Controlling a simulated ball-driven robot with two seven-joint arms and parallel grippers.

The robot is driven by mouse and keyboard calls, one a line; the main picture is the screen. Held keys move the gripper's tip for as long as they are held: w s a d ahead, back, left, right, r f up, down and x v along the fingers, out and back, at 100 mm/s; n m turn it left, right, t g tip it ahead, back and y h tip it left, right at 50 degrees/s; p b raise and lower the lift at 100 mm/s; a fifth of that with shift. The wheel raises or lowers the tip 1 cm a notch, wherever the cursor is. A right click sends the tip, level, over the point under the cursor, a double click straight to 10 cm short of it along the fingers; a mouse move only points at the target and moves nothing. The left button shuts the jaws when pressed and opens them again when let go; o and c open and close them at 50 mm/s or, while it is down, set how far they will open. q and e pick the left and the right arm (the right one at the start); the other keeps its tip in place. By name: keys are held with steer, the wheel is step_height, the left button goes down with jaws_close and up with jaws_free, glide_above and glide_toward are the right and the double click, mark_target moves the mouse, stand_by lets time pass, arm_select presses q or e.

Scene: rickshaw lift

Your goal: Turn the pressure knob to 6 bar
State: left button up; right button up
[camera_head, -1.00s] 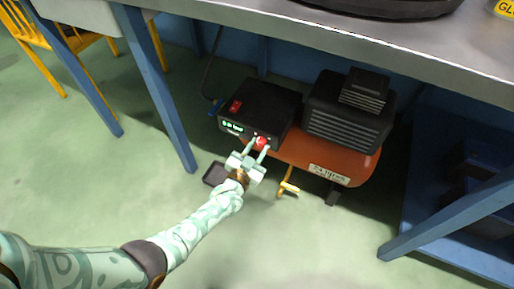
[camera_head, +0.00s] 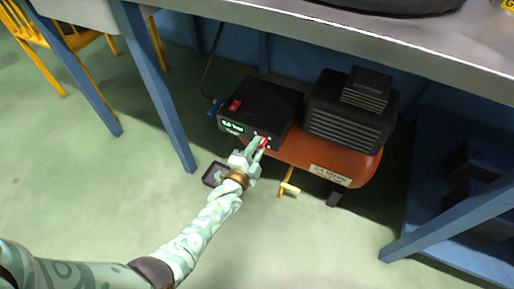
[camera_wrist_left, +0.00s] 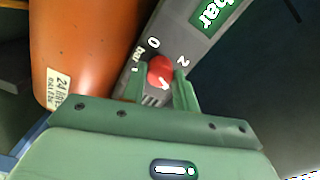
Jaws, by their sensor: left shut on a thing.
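The red pressure knob (camera_head: 263,142) sits on the front of the black control box (camera_head: 268,101), low on its right side. In the left wrist view the knob (camera_wrist_left: 160,70) shows a white pointer mark, with the printed marks 0 and 2 on the panel near it. My left gripper (camera_head: 261,144) is shut on the knob, one finger on each side, and partly covers it in the head view. The green display (camera_head: 232,126) is lit and ends in "bar"; its digits are too small to read surely. My right gripper is not in view.
A red rocker switch (camera_head: 235,105) is on the box top. The orange compressor tank (camera_head: 335,165) and black ribbed motor (camera_head: 350,118) stand to the right. The grey bench top (camera_head: 300,38) overhangs them, and blue legs (camera_head: 160,90) flank the space. The floor in front is open.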

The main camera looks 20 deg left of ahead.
arm_select(q)
steer(key=m, duration=0.5)
steer(key=shift+s+f+m, duration=0.1)
steer(key=shift+f+m, duration=0.1)
steer(key=shift+m, duration=0.2)
steer(key=m, duration=1.1)
steer(key=shift+m, duration=0.3)
steer(key=m, duration=0.3)
steer(key=shift+m, duration=0.7)
steer(key=o, duration=1)
steer(key=shift+r, duration=0.1)
steer(key=shift+c, duration=0.2)
